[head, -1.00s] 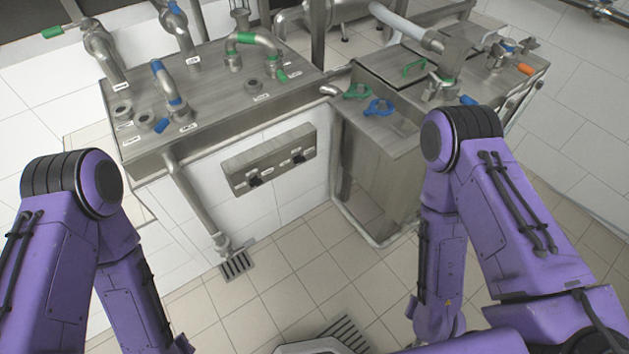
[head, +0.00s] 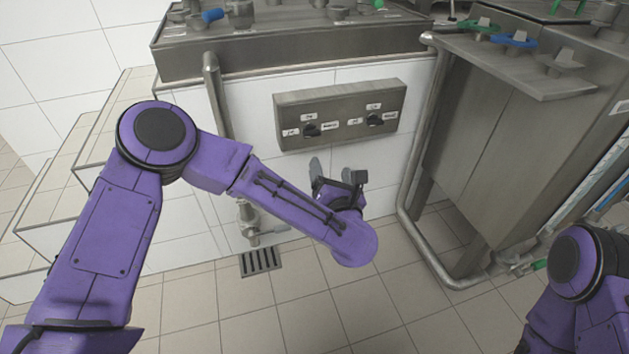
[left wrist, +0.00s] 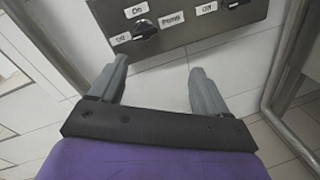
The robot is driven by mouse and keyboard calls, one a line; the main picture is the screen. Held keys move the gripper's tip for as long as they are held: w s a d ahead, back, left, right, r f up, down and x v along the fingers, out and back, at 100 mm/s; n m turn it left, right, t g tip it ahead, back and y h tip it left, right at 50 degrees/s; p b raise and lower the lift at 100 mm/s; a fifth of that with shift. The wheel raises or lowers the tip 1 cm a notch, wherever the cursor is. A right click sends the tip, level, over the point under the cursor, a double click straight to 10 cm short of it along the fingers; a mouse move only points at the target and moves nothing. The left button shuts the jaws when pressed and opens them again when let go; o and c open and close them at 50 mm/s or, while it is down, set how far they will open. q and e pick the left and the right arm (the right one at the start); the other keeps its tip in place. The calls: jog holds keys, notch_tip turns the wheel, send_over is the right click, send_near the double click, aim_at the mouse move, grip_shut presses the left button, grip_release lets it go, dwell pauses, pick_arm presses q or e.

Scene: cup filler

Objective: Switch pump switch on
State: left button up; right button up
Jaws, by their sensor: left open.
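A grey metal switch panel (head: 340,114) is mounted on the white tiled wall. It carries two black rotary knobs, a left knob (head: 311,130) and a right knob (head: 375,119), each with small white labels around it. My left gripper (head: 331,165) is just below the panel, pointing at the wall, open and empty. In the left wrist view the left knob (left wrist: 145,29) is above and between the open fingertips (left wrist: 158,75), apart from them. My right gripper is out of view.
A steel counter (head: 290,45) with pipe fittings is above the panel. A steel tank (head: 500,130) with green and blue valve handles stands to the right, with a pipe frame (head: 412,200) beside it. A floor drain (head: 260,262) lies below.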

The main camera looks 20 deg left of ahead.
aim_at(313, 135)
pick_arm(q)
jog(key=w+a+n+y+b, duration=0.1)
jog(key=w+a+n+b, duration=0.1)
jog(key=w, duration=0.1)
jog(key=w+a+n+b, duration=0.2)
jog(key=w, duration=0.1)
jog(key=w+a+r+n+g+y+b, duration=0.1)
jog(key=w+a+n+b, duration=0.1)
jog(key=w+n, duration=0.1)
jog(key=shift+w+a+r+y, duration=0.1)
jog(key=shift+w+a+y, duration=0.15)
jog(key=shift+a+y, duration=0.1)
jog(key=shift+w+a, duration=0.15)
jog(key=shift+w, duration=0.05)
jog(key=shift+r, duration=0.1)
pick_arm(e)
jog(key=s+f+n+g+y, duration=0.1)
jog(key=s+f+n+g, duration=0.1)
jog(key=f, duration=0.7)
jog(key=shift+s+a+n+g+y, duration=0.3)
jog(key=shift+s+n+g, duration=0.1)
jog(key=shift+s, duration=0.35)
pick_arm(q)
jog(key=shift+c, duration=0.3)
jog(key=c, duration=1)
